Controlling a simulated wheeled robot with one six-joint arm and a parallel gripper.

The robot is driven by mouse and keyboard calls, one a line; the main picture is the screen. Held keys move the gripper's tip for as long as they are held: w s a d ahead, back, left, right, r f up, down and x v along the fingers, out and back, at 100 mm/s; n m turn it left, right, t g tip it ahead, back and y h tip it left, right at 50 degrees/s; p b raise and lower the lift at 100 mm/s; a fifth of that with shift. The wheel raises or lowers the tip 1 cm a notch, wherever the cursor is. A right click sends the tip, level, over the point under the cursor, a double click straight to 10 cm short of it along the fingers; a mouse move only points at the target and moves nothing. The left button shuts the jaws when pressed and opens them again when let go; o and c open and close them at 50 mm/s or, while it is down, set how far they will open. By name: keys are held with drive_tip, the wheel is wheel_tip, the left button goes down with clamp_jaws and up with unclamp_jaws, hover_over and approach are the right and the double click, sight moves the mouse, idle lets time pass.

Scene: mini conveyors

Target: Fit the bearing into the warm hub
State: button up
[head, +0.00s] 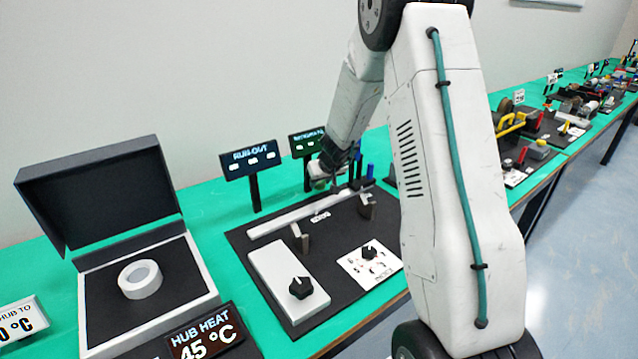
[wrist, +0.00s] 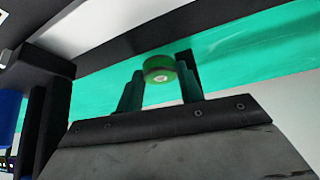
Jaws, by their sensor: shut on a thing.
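The hub (head: 145,291) is a pale ring with an open bore, lying flat in the open heater box (head: 207,275) at the left of the head view. The heat display (head: 203,338) reads 45 °C. In the wrist view my gripper (wrist: 161,74) is shut on a small round, green-tinted piece with a pale centre, which looks like the bearing (wrist: 158,64). In the head view my gripper is over the far part of the dark mat, right of and apart from the hub; its fingertips are too small to make out.
The heater's dark lid (head: 100,195) stands open behind the hub. A dark mat (head: 330,245) carries a long pale bar (head: 310,213), a pale box with a black knob (head: 300,287) and a white card (head: 368,265). Other stations fill the bench rightward.

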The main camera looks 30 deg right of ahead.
drive_tip(key=s+a+r, duration=0.2)
drive_tip(key=s+r, duration=0.4)
drive_tip(key=s, duration=0.6)
drive_tip(key=shift+r, duration=0.2)
